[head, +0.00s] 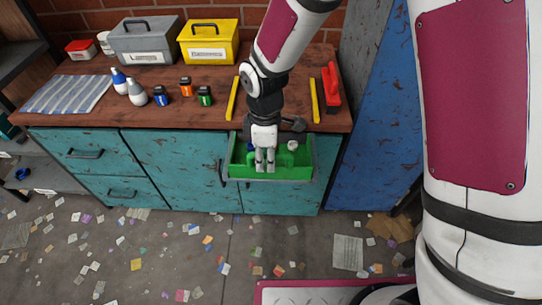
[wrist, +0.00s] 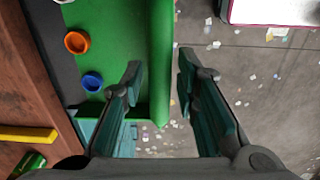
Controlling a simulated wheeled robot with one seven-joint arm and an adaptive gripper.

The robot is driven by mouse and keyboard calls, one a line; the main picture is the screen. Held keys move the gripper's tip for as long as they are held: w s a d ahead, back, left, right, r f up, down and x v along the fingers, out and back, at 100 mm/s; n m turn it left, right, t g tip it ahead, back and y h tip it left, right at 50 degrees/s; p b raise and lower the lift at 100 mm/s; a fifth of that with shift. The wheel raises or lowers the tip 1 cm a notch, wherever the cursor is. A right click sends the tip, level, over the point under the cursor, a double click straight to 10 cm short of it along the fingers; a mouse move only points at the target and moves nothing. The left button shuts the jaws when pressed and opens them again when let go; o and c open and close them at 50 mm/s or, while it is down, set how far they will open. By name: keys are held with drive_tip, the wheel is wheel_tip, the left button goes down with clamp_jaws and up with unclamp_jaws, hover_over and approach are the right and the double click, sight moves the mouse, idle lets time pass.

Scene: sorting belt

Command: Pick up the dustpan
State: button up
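No thing in view is plainly a dustpan. A red tool with a raised handle (head: 331,86) lies at the right end of the brown worktop; I cannot tell exactly what it is. My gripper (head: 264,161) points down at the front of an open green-lined drawer (head: 238,165). In the wrist view my gripper (wrist: 159,66) is open and empty. The green front edge (wrist: 161,50) of the drawer shows between its fingertips; I cannot tell if they touch it. An orange ring-like item (wrist: 76,43) and a blue one (wrist: 92,81) are inside.
Yellow bars (head: 314,101) lie on both sides of the arm. A grey toolbox (head: 146,45), a yellow toolbox (head: 208,47), a striped cloth (head: 66,94) and several bottles stand left. A blue cabinet (head: 375,130) stands right. Scraps litter the floor (head: 190,245).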

sight(266, 166)
drive_tip(key=shift+f, duration=2)
clamp_jaws()
drive_tip(key=shift+r, duration=0.15)
